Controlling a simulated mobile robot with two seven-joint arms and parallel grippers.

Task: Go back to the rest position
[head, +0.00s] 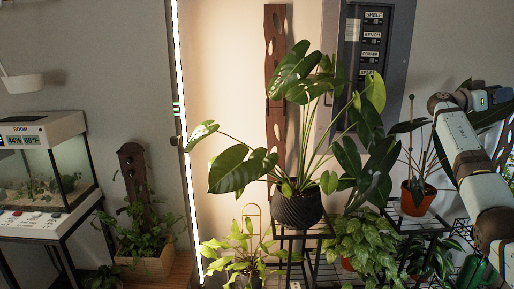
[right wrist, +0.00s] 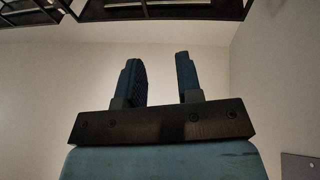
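My right arm (head: 463,150) rises at the right edge of the head view and bends over at the top, beside the potted plants. Its gripper is hard to make out there. In the right wrist view my right gripper (right wrist: 156,58) has its two blue fingers apart, with nothing between them. My left arm and left gripper are not in view.
A large plant in a dark ribbed pot (head: 297,209) stands on a black wire stand (head: 303,232). A small plant in an orange pot (head: 417,199) is close to my right arm. A glass terrarium (head: 50,165) and a wooden planter (head: 146,266) are at left.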

